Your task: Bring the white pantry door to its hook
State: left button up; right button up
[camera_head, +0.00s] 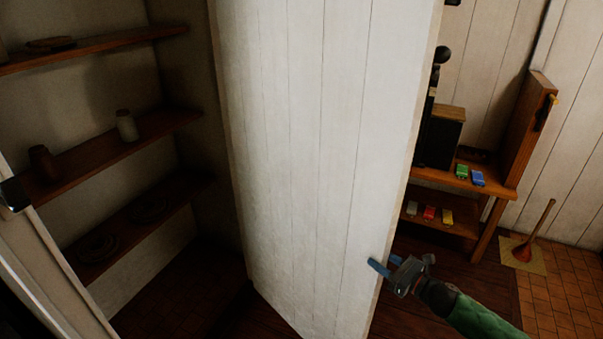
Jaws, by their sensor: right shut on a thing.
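The white pantry door (300,150) stands open in the middle of the head view, a tall planked panel seen at an angle. My right gripper (383,268) is at the door's right edge, low down. My right arm comes in from the lower right. My left gripper is not in view. I cannot make out the hook for certain.
The open pantry at left has wooden shelves (130,140) with jars and plates. Right of the door stands a wooden bench (505,188) with small coloured items. A plunger-like tool (525,250) stands on a mat. Some floor (500,310) is clear.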

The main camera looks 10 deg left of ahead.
jog(key=shift+s+a, duration=0.25)
jog(key=shift+m+t+h, duration=0.7)
jog(key=shift+t, duration=0.1)
jog(key=s+a, duration=0.7)
jog(key=shift+s+a+p, duration=0.15)
jog(key=shift+s+p, duration=0.15)
jog(key=shift+p, duration=0.05)
jog(key=shift+o, duration=0.2)
jog(key=s+a+m+t+h+p, duration=0.1)
jog(key=s+a, duration=0.5)
jog(key=a, duration=0.2)
jog(key=shift+s+a+t+h, duration=0.2)
jog(key=shift+a+t+h, duration=0.05)
jog(key=shift+t+h, duration=0.05)
jog(key=shift+s+a, duration=0.15)
jog(key=shift+a, duration=0.1)
jog(key=shift+m+t+h, duration=0.6)
jog(key=shift+m+h, duration=0.3)
jog(key=s+a, duration=0.1)
jog(key=a, duration=0.2)
jog(key=s+a, duration=0.2)
jog(key=a, duration=0.1)
jog(key=s+a+p, duration=0.1)
jog(key=s+a, duration=0.1)
jog(key=a, duration=0.1)
jog(key=shift+s+a, duration=0.1)
jog(key=shift+a, duration=0.3)
